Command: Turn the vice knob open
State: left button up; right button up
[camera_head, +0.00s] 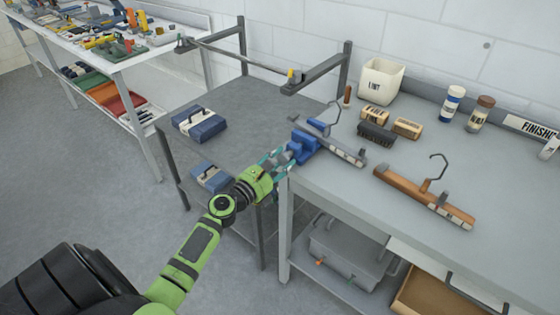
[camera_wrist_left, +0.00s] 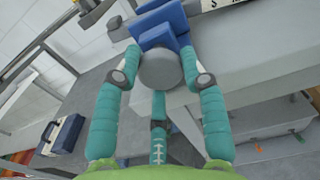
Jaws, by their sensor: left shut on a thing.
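The blue vice (camera_head: 303,149) is at the left front corner of the grey workbench. It also shows at the top of the left wrist view (camera_wrist_left: 165,22). Its round grey knob (camera_wrist_left: 160,70) faces my left gripper (camera_head: 279,162). In the left wrist view, the teal fingers of my left gripper (camera_wrist_left: 162,80) stand on both sides of the knob and are shut on it. In the head view, the fingers partly hide the knob. A grey hanger (camera_head: 338,147) lies right beside the vice. My right gripper is not in view.
A wooden hanger (camera_head: 427,197), several brushes (camera_head: 376,133), a white bin (camera_head: 381,80) and two bottles (camera_head: 451,105) stand or lie on the bench. A lower grey table with a metal frame (camera_head: 240,45) is at the left. Two blue cases (camera_head: 200,123) are left of my gripper.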

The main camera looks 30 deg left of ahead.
pick_arm(q)
jog(key=o, duration=0.9)
jog(key=shift+s, duration=0.1)
jog(key=s, duration=0.8)
jog(key=s+a, duration=0.1)
jog(key=s, duration=0.2)
jog(key=shift+s, duration=0.4)
